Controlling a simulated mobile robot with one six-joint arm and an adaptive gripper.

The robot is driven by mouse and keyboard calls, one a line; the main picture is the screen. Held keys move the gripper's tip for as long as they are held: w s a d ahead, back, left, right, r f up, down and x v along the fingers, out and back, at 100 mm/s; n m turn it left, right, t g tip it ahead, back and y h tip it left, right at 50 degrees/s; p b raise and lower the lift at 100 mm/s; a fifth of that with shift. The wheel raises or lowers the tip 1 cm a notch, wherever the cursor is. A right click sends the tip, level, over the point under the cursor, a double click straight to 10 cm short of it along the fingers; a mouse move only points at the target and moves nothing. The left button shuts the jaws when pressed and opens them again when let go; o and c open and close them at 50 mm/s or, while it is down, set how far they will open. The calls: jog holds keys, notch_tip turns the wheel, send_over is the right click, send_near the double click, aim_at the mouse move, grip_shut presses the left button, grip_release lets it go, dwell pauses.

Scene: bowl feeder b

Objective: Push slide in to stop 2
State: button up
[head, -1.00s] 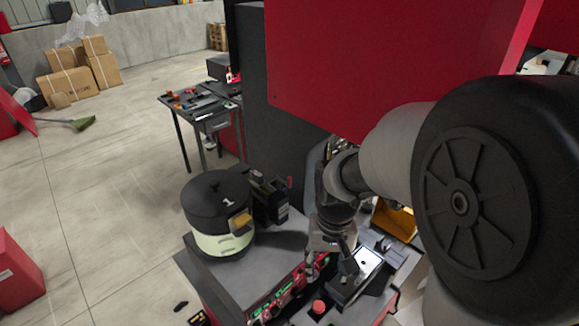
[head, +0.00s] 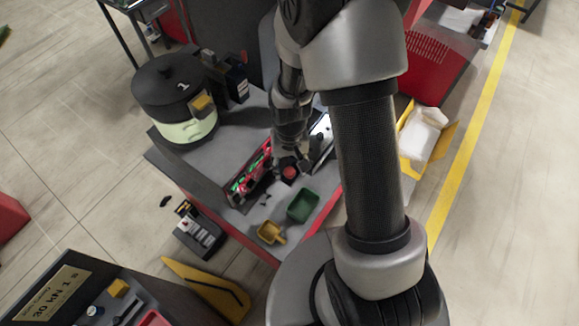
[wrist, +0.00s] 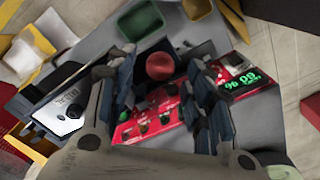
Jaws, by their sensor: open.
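A black unit with a pale, labelled top plate (wrist: 68,108) lies at the left of the wrist view. It also shows just right of my gripper in the head view (head: 321,132). It may carry the slide, but I cannot make out the slide or any stop marks. My gripper (wrist: 160,70) is open and empty, its fingers spread over the red control panel (wrist: 150,122).
A black bowl feeder marked 1 (head: 165,82) stands at the machine's left. A green bin (head: 303,205) and a small yellow bin (head: 271,232) sit near the front edge. A yellow crate with white contents (head: 423,135) is to the right. Bare grey top lies left of the panel.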

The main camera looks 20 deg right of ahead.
jog(key=shift+f, duration=0.95)
jog(key=shift+c, duration=0.2)
grip_shut()
